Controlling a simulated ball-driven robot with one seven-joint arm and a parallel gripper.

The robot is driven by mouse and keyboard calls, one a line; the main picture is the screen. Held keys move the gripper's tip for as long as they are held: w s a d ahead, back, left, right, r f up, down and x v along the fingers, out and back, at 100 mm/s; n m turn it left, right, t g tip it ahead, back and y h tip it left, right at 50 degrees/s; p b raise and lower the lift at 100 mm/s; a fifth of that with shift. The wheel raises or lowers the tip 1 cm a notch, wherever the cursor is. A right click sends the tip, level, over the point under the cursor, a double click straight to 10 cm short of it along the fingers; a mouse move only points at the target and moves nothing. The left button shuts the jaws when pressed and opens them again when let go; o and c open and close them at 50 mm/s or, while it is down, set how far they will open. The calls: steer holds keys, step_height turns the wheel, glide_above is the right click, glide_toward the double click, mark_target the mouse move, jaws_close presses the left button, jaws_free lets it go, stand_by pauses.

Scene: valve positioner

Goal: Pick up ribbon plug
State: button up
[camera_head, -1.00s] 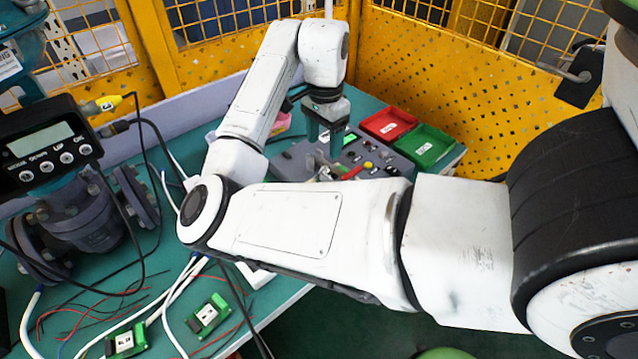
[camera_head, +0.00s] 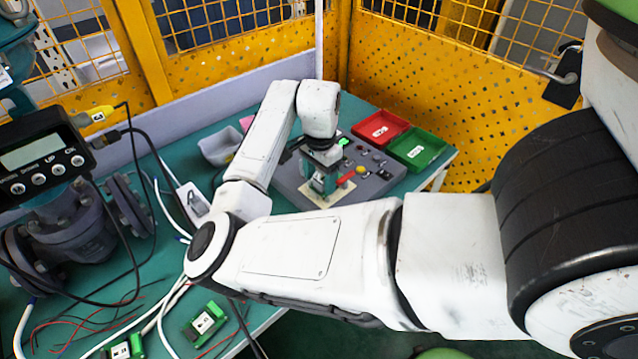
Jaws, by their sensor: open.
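My gripper (camera_head: 322,183) points down over the left part of a grey control panel (camera_head: 376,186) on the table. Its teal fingers are open and stand just above or at a beige plate (camera_head: 340,192) on that panel. I cannot tell whether the fingertips touch it. A red piece (camera_head: 346,178) lies right beside the fingers. I cannot make out a ribbon plug for certain; the fingers and wrist cover that part of the panel.
Red (camera_head: 380,128) and green (camera_head: 417,147) trays stand behind the panel. A grey bin (camera_head: 221,146) is at the back left. A valve positioner (camera_head: 44,155), cables and green circuit modules (camera_head: 204,322) fill the left side. Yellow fencing (camera_head: 460,125) closes the back.

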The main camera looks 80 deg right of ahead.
steer(key=shift+c, duration=0.5)
jaws_close()
steer(key=shift+r, duration=0.15)
